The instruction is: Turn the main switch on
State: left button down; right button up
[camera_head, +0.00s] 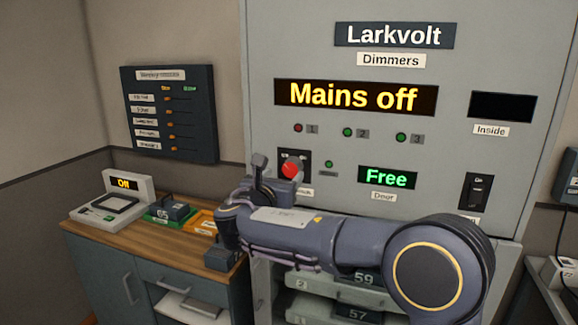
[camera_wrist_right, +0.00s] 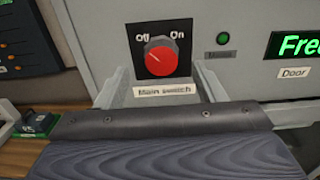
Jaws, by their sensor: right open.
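The main switch is a red rotary knob (camera_head: 291,168) on a black plate on the grey dimmer cabinet; it also shows in the right wrist view (camera_wrist_right: 160,58). Its plate reads "Off" at upper left and "On" at upper right, and the knob's white mark points up-left toward "Off". My right gripper (camera_head: 274,172) is at the knob's plate in the head view. In the right wrist view its two grey fingers (camera_wrist_right: 160,84) are spread apart, below and to either side of the knob, with nothing between them. Contact cannot be told. My left gripper is out of view.
The cabinet display (camera_head: 355,96) reads "Mains off"; the door display (camera_head: 387,178) reads "Free". A black rocker switch (camera_head: 478,191) is at the right. A wooden-topped counter (camera_head: 125,233) at left carries a device reading "Off" and padlocks on trays. Drawers (camera_head: 340,280) are below my forearm.

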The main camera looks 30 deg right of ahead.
aim_at(290, 169)
jog(key=p+x, duration=0.1)
jog(key=x, duration=0.4)
jog(key=shift+w+d, duration=0.15)
jog(key=shift+d, duration=0.1)
